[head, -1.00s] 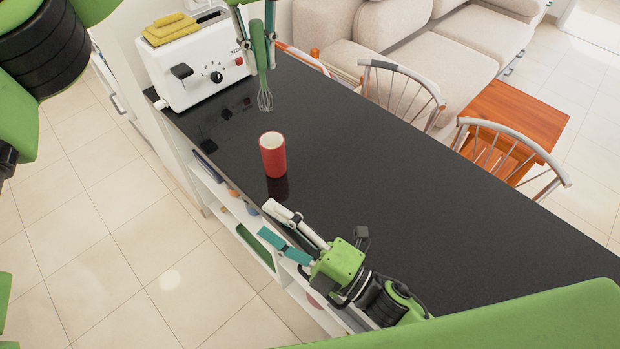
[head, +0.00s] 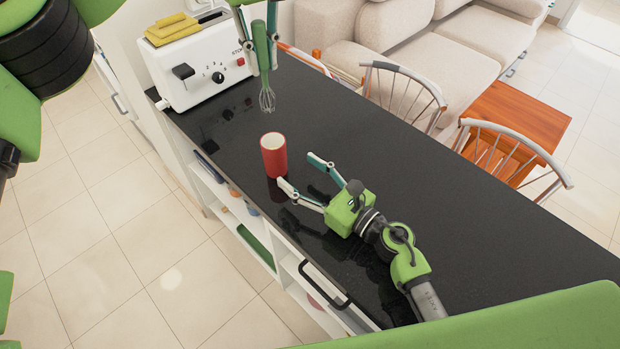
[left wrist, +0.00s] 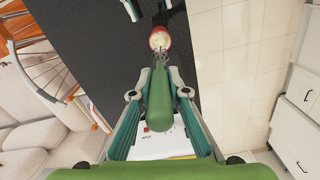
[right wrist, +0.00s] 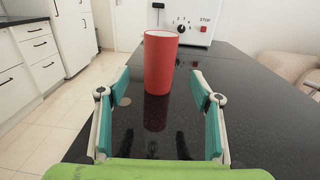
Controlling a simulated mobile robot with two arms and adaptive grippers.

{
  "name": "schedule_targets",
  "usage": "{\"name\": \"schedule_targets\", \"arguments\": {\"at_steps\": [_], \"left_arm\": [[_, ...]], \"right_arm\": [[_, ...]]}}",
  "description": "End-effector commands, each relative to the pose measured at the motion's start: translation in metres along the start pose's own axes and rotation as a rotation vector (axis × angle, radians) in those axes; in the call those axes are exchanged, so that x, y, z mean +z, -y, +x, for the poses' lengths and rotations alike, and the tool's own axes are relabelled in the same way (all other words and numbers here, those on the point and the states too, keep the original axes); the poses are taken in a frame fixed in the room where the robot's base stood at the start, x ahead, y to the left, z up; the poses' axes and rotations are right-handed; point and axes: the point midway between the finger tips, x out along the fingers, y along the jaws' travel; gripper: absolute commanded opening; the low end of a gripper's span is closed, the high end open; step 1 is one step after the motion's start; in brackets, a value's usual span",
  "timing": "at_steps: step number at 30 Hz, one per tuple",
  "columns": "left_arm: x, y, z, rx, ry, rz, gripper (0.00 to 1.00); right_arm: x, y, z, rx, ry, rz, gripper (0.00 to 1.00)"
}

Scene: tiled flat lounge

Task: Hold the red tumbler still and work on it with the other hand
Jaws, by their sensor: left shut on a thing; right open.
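The red tumbler (head: 274,156) stands upright on the black counter, with a pale inside. It also shows in the left wrist view (left wrist: 160,40) and in the right wrist view (right wrist: 159,66). My left gripper (head: 267,68) is shut on a whisk with a green handle (head: 261,45), its wire end (head: 267,100) hanging down above the counter, beyond the tumbler. In the left wrist view the whisk handle (left wrist: 159,105) lies between the fingers. My right gripper (head: 298,170) is open and low over the counter, its fingers pointing toward the tumbler, which stands ahead of them and apart from them.
Chairs (head: 402,92) line the far side, with an orange side table (head: 525,125) behind. The near edge has open shelves (head: 235,210).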

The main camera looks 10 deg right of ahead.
Motion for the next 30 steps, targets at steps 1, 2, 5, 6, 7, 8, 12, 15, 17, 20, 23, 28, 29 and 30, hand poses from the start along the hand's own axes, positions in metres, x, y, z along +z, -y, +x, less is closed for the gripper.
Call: {"name": "schedule_targets", "arguments": {"at_steps": [1,2,5,6,7,8,12,15,17,20,23,28,29,30], "left_arm": [[0.0,0.0,0.0,0.0,0.0,0.0,0.0],[0.0,0.0,0.0,0.0,0.0,0.0,0.0],[0.0,0.0,0.0,0.0,0.0,0.0,0.0],[0.0,0.0,0.0,0.0,0.0,0.0,0.0],[0.0,0.0,0.0,0.0,0.0,0.0,0.0],[0.0,0.0,0.0,0.0,0.0,0.0,0.0],[0.0,0.0,0.0,0.0,0.0,0.0,0.0],[0.0,0.0,0.0,0.0,0.0,0.0,0.0],[0.0,0.0,0.0,0.0,0.0,0.0,0.0],[0.0,0.0,0.0,0.0,0.0,0.0,0.0],[0.0,0.0,0.0,0.0,0.0,0.0,0.0],[0.0,0.0,0.0,0.0,0.0,0.0,0.0],[0.0,0.0,0.0,0.0,0.0,0.0,0.0],[0.0,0.0,0.0,0.0,0.0,0.0,0.0]], "right_arm": [[0.002,0.001,0.011,-0.001,0.003,0.001,0.59],[0.001,0.001,0.017,-0.001,0.003,0.002,0.59],[0.002,-0.001,0.038,0.002,0.004,0.002,0.59],[0.002,0.0,0.045,0.001,0.004,0.004,0.59],[0.001,0.0,0.051,0.0,0.003,0.003,0.59],[0.001,0.0,0.056,0.001,0.003,0.003,0.59],[0.001,0.0,0.076,0.0,0.002,0.005,0.59],[0.001,0.0,0.085,0.001,0.001,0.004,0.59],[0.001,-0.001,0.088,0.001,0.001,0.004,0.59],[0.0,-0.001,0.091,0.001,0.0,0.004,0.59],[0.0,-0.001,0.092,0.001,0.0,0.003,0.59],[0.0,-0.001,0.092,0.001,0.0,0.004,0.54],[0.0,-0.001,0.092,0.001,0.0,0.004,0.46],[0.0,-0.001,0.092,0.001,0.0,0.004,0.36]]}}
